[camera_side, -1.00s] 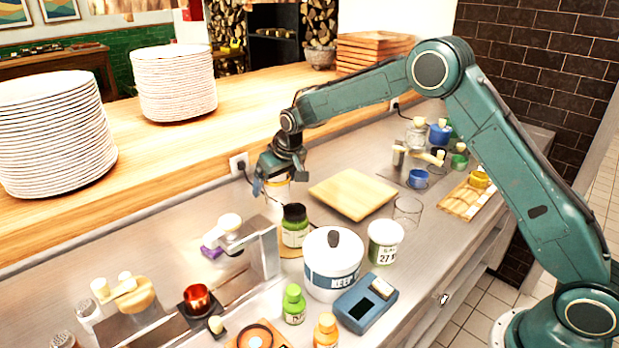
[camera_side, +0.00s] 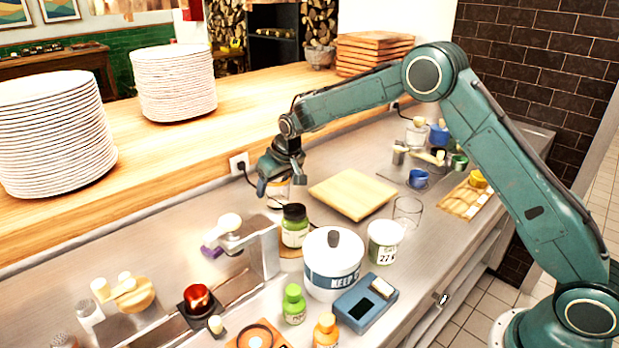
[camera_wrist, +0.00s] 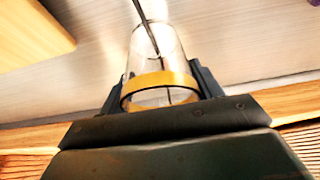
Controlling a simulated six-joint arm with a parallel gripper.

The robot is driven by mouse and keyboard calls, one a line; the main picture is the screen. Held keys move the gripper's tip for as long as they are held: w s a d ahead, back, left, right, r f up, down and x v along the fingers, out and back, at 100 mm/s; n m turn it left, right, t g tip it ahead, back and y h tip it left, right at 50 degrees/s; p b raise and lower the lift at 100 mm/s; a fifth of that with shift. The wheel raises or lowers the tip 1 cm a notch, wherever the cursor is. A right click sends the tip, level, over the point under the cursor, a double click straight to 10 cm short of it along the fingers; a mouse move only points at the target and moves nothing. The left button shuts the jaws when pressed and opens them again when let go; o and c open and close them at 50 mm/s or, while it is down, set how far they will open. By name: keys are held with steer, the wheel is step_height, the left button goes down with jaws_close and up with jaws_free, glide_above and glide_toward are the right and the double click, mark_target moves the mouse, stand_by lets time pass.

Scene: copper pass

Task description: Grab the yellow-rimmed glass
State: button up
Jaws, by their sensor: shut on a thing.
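The yellow-rimmed glass (camera_wrist: 158,82) is clear with a yellow band round its rim. In the wrist view it sits between the two fingers of my gripper (camera_wrist: 160,92), which is shut on it. A thin dark rod shows in or behind the glass in that view. In the side view my gripper (camera_side: 273,186) is left of the wooden board, and the glass (camera_side: 282,189) is mostly hidden behind it. I cannot tell whether the glass is clear of the counter.
A square wooden board (camera_side: 352,194) lies right of my gripper. A dark-lidded green jar (camera_side: 295,230) and a white canister (camera_side: 332,265) stand close in front. An empty clear glass (camera_side: 407,211) stands right of the board. A wooden ledge (camera_side: 205,150) runs behind.

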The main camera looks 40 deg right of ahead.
steer(key=shift+r, duration=0.2)
step_height(320, 180, up, 20)
steer(key=shift+f, duration=0.15)
stand_by(0.6)
stand_by(0.5)
